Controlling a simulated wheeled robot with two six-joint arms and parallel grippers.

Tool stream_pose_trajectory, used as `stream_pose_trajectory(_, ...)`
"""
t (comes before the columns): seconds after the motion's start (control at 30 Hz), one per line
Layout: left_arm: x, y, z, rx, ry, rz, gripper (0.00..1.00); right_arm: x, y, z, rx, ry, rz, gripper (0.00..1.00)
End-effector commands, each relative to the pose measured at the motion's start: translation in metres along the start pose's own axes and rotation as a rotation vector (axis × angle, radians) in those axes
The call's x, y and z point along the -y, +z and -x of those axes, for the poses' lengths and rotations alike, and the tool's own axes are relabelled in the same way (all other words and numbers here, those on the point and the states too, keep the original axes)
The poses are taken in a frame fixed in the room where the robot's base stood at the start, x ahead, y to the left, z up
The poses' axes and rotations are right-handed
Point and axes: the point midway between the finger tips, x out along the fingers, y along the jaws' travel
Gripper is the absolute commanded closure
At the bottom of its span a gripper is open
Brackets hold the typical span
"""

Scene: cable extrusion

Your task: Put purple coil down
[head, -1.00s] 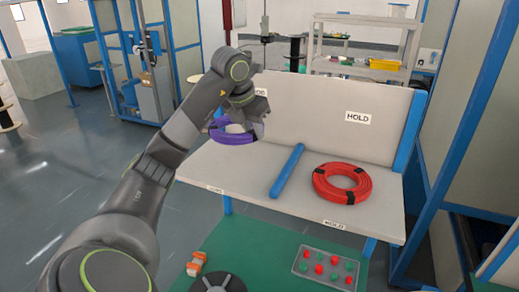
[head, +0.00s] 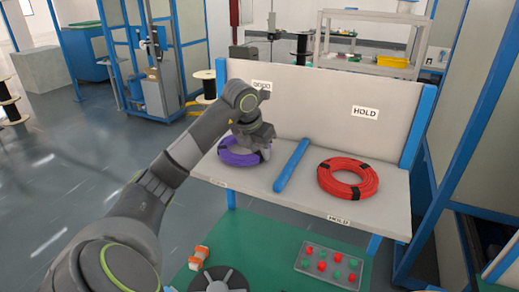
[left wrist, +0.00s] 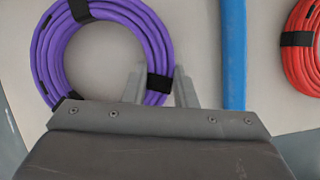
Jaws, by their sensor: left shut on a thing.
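The purple coil (head: 230,157) lies flat on the left part of the bench (head: 302,206), left of the blue divider bar (head: 291,165). My left gripper (head: 262,146) is over the coil's right side. In the left wrist view, its two fingers (left wrist: 160,84) straddle the right side of the purple coil (left wrist: 158,45) at a black strap, shut on it. The coil looks level and close to or on the bench surface; exact contact is hard to tell. My right gripper is not in view.
A red coil (head: 347,178) with black straps lies right of the divider, below the HOLD sign (head: 365,112). A panel with red and green buttons (head: 330,263) sits below the bench front. The backboard (head: 319,95) closes off the rear.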

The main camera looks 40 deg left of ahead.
Motion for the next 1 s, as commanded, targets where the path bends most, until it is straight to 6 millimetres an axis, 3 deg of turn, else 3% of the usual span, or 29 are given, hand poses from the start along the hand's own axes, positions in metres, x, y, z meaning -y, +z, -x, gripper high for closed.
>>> stream_pose_trajectory(0.4,0.0,-0.003,-0.008,0.003,0.001,-0.001,1.0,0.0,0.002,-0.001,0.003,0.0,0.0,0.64)
stream_pose_trajectory(0.43,0.0,-0.003,-0.007,0.002,0.001,0.0,0.72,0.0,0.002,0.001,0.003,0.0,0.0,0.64)
stream_pose_trajectory(0.57,0.0,-0.003,-0.007,0.002,0.001,0.0,0.55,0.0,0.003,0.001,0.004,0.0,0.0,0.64)
stream_pose_trajectory(0.87,0.0,-0.002,-0.006,0.002,0.001,0.0,0.54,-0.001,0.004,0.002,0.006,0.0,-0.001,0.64)
stream_pose_trajectory(1.0,0.0,-0.002,0.003,0.006,0.001,-0.001,0.54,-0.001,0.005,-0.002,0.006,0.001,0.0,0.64)
